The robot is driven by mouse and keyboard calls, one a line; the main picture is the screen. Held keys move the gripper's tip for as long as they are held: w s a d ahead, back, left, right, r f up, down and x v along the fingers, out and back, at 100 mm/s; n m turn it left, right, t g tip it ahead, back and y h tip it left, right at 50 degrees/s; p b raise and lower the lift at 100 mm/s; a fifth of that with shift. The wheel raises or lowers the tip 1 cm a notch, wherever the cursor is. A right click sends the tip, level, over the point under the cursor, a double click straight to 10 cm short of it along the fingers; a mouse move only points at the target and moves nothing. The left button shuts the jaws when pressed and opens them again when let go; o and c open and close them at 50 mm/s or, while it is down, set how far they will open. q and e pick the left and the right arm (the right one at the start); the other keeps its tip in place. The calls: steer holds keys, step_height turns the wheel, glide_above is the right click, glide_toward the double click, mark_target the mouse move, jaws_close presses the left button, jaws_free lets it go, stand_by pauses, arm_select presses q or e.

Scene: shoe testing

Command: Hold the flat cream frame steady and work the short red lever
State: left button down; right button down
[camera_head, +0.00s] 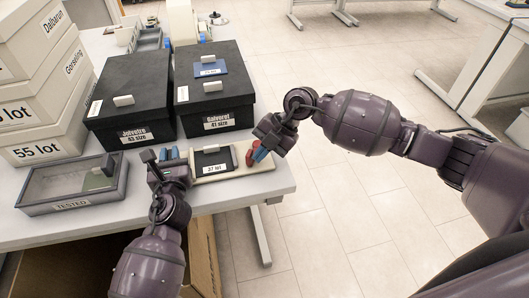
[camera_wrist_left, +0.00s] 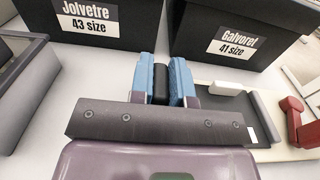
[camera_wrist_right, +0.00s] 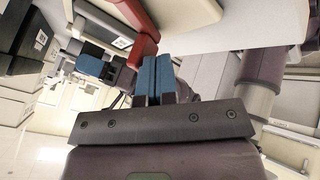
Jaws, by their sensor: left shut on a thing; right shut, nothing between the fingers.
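The flat cream frame (camera_head: 236,168) lies near the table's front edge, with a dark panel and a "37 lot" label on it. It also shows in the left wrist view (camera_wrist_left: 286,154). My left gripper (camera_head: 170,154) is at its left end, its blue fingers shut on a small black block (camera_wrist_left: 160,84). The block's join to the frame is hidden. The short red lever (camera_head: 250,157) stands at the frame's right end; it also shows in the right wrist view (camera_wrist_right: 144,45). My right gripper (camera_head: 261,151) is shut and empty right beside the lever. I cannot tell whether they touch.
Two black shoe boxes, "Jolvetre" (camera_head: 130,90) and "Galvoret" (camera_head: 212,95), stand close behind the frame. A grey "TESTED" tray (camera_head: 72,204) lies to the left. White lot boxes (camera_head: 45,120) are stacked at the far left. Open floor lies right of the table.

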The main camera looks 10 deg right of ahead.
steer(key=shift+w+a, duration=0.25)
steer(key=shift+a, duration=0.4)
steer(key=shift+d, duration=0.15)
